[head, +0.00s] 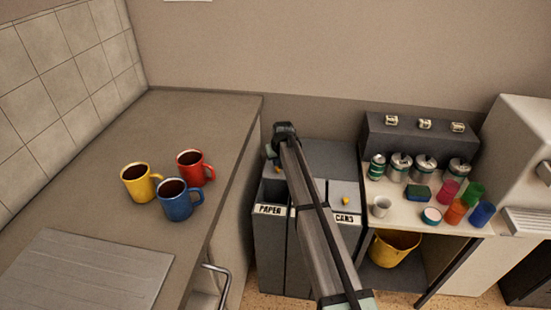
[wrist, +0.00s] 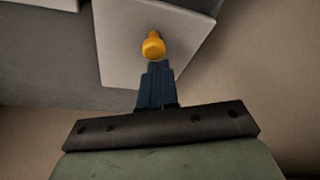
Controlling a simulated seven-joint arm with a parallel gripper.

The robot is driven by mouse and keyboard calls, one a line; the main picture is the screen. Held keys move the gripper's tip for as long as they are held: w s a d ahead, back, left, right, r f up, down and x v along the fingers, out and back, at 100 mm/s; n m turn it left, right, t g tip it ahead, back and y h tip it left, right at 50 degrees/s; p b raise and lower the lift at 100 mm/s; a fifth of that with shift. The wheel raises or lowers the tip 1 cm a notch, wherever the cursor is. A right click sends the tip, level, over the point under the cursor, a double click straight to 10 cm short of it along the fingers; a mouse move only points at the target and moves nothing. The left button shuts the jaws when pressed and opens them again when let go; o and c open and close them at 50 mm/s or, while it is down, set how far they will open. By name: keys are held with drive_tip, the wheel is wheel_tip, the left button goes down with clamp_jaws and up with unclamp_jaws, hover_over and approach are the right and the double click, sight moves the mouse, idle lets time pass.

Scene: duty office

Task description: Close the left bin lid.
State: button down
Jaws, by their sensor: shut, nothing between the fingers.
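The left bin (head: 270,235), labelled PAPER, stands beside the counter. A dark opening shows at its top, and its lid looks raised behind the opening, partly hidden by my arm. In the wrist view the lid (wrist: 120,50) is a pale grey panel with an orange-yellow knob (wrist: 153,45). My gripper (wrist: 156,68) is shut and empty, its dark blue fingertips just below the knob in that picture. I cannot tell whether they touch. In the head view my gripper (head: 271,155) is over the back of the left bin.
The right bin (head: 345,250), labelled CANS, has a flat lid with a yellow knob (head: 345,200). A counter (head: 120,225) with yellow, red and blue mugs is at left. A shelf (head: 400,215) with cans and cups is at right, above a yellow bucket (head: 393,248).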

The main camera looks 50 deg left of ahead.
idle(0.3)
drive_tip(key=s+d, duration=0.9)
drive_tip(key=shift+s+d, duration=0.35)
drive_tip(key=shift+d, duration=0.05)
drive_tip(key=w+a+r, duration=0.1)
drive_tip(key=a+r, duration=0.1)
drive_tip(key=a, duration=0.2)
drive_tip(key=w+v, duration=0.1)
drive_tip(key=v, duration=0.7)
drive_tip(key=shift+s+d+r, duration=0.2)
drive_tip(key=shift+s+r, duration=0.2)
